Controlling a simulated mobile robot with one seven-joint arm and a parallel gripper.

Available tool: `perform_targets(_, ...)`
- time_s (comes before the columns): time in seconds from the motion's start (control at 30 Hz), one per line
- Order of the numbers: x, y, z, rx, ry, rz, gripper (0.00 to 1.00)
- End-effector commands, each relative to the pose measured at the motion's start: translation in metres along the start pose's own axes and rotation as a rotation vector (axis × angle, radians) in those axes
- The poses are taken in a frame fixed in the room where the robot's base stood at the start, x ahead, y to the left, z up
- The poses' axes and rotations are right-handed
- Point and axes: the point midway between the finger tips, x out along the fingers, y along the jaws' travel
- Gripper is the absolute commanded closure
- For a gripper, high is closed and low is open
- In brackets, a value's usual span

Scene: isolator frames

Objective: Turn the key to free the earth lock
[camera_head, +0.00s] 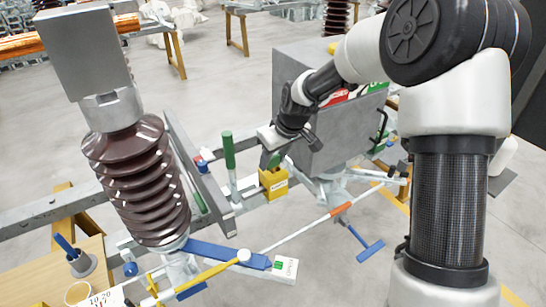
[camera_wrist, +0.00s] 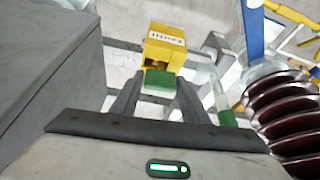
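The earth lock is a yellow box (camera_head: 273,183) with a white label, on the frame beside the grey cabinet. In the wrist view the yellow box (camera_wrist: 165,47) is just beyond my fingertips, its label reading "Earth" upside down. A green key (camera_wrist: 160,82) sits between my two fingers, which touch its sides. In the head view the green key (camera_head: 269,160) is at the top of the yellow box, under my gripper (camera_head: 277,150). The key's lower end is hidden, so how deep it sits or how it is turned cannot be told.
A grey cabinet (camera_head: 312,115) stands close beside my gripper. A brown ribbed insulator (camera_head: 145,185) stands at the left. An upright green-handled lever (camera_head: 229,155) is near the lock. A blue and yellow lever linkage (camera_head: 225,254) runs below.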

Motion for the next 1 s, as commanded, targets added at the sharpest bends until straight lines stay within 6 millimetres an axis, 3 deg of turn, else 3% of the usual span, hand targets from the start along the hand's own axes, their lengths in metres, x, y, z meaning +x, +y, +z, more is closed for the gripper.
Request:
perform_targets(0.43,0.0,0.0,-0.001,0.001,0.003,0.002,0.59)
perform_targets(0.6,0.0,0.0,-0.001,0.001,0.003,0.002,0.38)
perform_targets(0.87,-0.001,0.0,-0.002,0.001,0.004,0.002,0.38)
perform_targets(1.0,-0.011,0.001,-0.002,0.002,0.006,0.004,0.38)
